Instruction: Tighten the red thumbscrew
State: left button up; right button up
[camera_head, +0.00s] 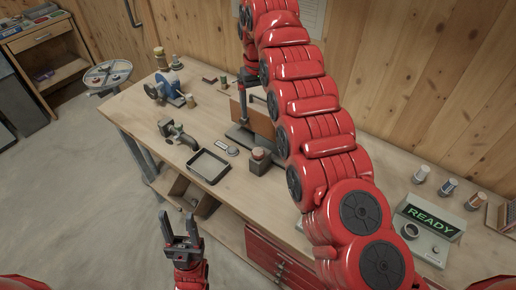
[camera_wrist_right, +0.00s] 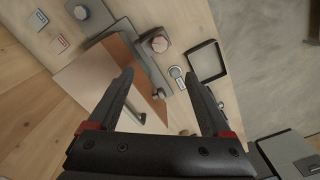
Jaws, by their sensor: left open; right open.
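I cannot clearly make out a red thumbscrew. A dark block with a dull reddish-brown top (camera_head: 259,157) stands on the bench; a dark knob with a reddish face (camera_wrist_right: 157,42) shows in the right wrist view, probably the same thing. A brown upright panel (camera_head: 262,118) on a dark base stands behind it; it also shows in the right wrist view (camera_wrist_right: 100,75). My right gripper (camera_wrist_right: 163,85) is open and empty over the panel; in the head view its arm partly hides the panel. My left gripper (camera_head: 180,222) is open and empty, in front of the bench.
A black open tray (camera_head: 208,180) and small round disc (camera_head: 233,150) lie near the block. A grey clamp-like device (camera_head: 176,135) and blue machine (camera_head: 165,85) are further left. A console reading READY (camera_head: 430,225) and several small jars stand right.

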jog(key=p, duration=0.2)
send_near(258, 151)
notch_tip(258, 151, down, 7)
jog(key=shift+d+r+p, duration=0.1)
jog(key=shift+d+p, duration=0.05)
jog(key=shift+p, duration=0.95)
jog(key=shift+f, duration=0.95)
grip_shut()
